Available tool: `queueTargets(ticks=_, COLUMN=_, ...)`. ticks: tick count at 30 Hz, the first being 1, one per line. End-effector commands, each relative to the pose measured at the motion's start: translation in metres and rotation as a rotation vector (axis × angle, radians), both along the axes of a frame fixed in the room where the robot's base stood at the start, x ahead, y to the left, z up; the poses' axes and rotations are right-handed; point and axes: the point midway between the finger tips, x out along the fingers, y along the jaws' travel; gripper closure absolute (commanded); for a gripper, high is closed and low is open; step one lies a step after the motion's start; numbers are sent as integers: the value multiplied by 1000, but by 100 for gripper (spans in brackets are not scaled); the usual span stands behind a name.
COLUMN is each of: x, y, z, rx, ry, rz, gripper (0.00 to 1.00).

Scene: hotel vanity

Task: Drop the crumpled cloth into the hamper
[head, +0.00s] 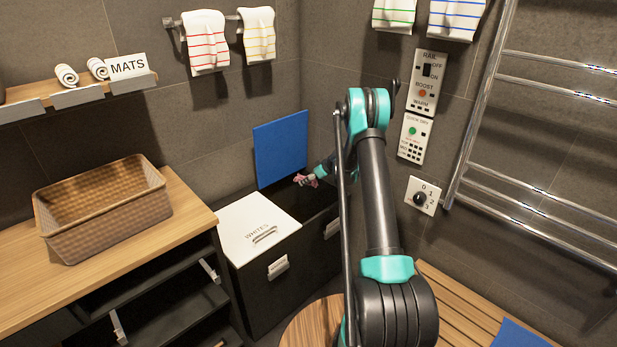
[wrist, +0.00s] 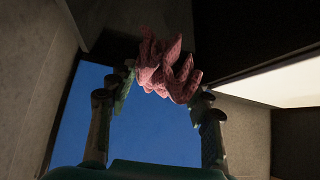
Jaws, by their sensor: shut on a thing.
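The crumpled cloth, pink and bunched up, is between the fingertips of my gripper (wrist: 163,82) in the wrist view, where the cloth (wrist: 168,65) sticks out past them. In the head view my gripper (head: 311,181) and the small pink cloth (head: 303,180) show over the dark opening of the hamper's right compartment. The hamper (head: 303,262) is a black cabinet. Its left compartment is covered by a white lid (head: 255,222) marked WHITES. My arm hides part of the right side. The cloth's exact height over the opening is hard to tell.
A blue panel (head: 280,148) stands upright behind the open compartment. A wicker basket (head: 105,208) sits on the wooden counter (head: 185,205) at left. A towel rail (head: 540,130) and switch panels (head: 424,85) are on the right wall. A round wooden top (head: 312,323) is in front.

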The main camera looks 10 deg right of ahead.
Motion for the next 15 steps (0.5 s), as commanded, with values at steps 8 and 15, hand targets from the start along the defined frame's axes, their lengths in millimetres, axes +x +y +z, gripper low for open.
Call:
queueTargets(ticks=8, x=0, y=0, z=-30, rx=0, ry=0, rz=-1, gripper=74)
queueTargets(ticks=15, x=0, y=0, z=-39, rx=0, ry=0, rz=-1, gripper=74)
